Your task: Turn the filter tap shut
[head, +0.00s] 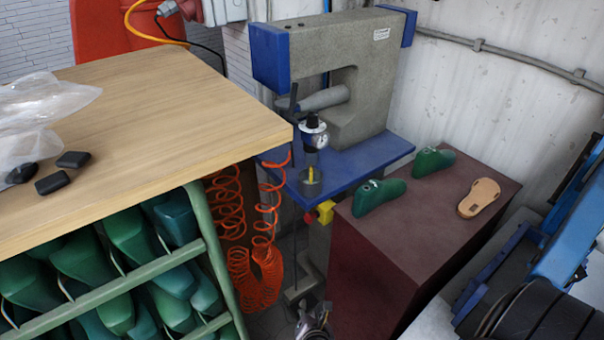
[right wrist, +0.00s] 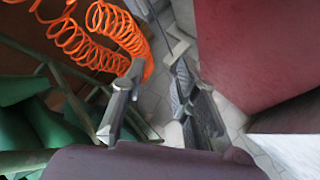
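The filter unit (head: 313,135) stands at the front of the blue machine, with a black top, a round gauge and a bowl below. That view does not show the filter. My left gripper is not in view.
Orange coiled hose (head: 262,265) hangs left of my right gripper. A wooden table (head: 170,105) and a green rack (head: 215,262) of shoe lasts stand at left. The maroon block (head: 400,235) at right bears green lasts and a sole. Narrow floor lies between.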

